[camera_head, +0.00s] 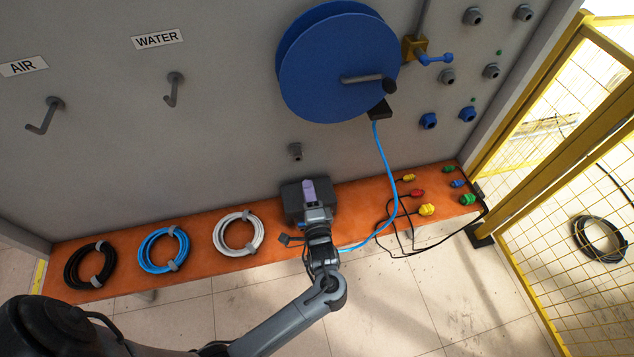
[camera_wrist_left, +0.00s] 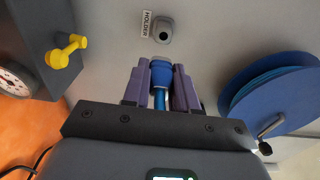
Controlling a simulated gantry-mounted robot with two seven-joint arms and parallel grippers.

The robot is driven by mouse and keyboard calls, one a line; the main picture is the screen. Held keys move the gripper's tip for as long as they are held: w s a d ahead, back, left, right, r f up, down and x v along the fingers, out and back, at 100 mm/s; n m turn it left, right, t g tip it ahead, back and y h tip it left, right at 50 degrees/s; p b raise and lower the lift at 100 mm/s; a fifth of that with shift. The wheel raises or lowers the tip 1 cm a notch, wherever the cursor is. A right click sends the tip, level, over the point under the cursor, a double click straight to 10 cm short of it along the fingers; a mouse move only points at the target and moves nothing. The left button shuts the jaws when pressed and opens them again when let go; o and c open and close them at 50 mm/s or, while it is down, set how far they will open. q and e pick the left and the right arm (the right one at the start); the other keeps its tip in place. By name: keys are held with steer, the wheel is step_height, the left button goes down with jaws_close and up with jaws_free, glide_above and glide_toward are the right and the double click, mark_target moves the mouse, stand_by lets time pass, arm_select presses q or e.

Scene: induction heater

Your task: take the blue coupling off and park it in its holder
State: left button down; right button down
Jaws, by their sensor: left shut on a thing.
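The blue coupling (camera_wrist_left: 162,72) is between the purple fingers of my left gripper (camera_wrist_left: 161,84) in the left wrist view, with the fingers shut on it. A blue hose (camera_wrist_left: 159,99) runs from the coupling back between the fingers. My right gripper is not in view.
A blue hose reel (camera_head: 335,65) with a crank is on the wall; its hose (camera_head: 390,185) hangs to the orange bench (camera_head: 200,213). Coiled hoses lie on the bench's left, coloured connectors (camera_head: 427,210) on its right. A yellow-handled valve (camera_wrist_left: 65,52) is left in the wrist view.

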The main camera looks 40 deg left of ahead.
arm_select(q)
steer(key=shift+s+r, duration=0.2)
steer(key=shift+s, duration=0.1)
steer(key=shift+a+g+y, duration=0.1)
steer(key=shift+g+y, duration=0.2)
steer(key=b+x, duration=0.2)
steer(key=x, duration=0.5)
steer(key=shift+w+a, duration=0.15)
steer(key=shift+w, duration=0.05)
stand_by(0.8)
stand_by(0.8)
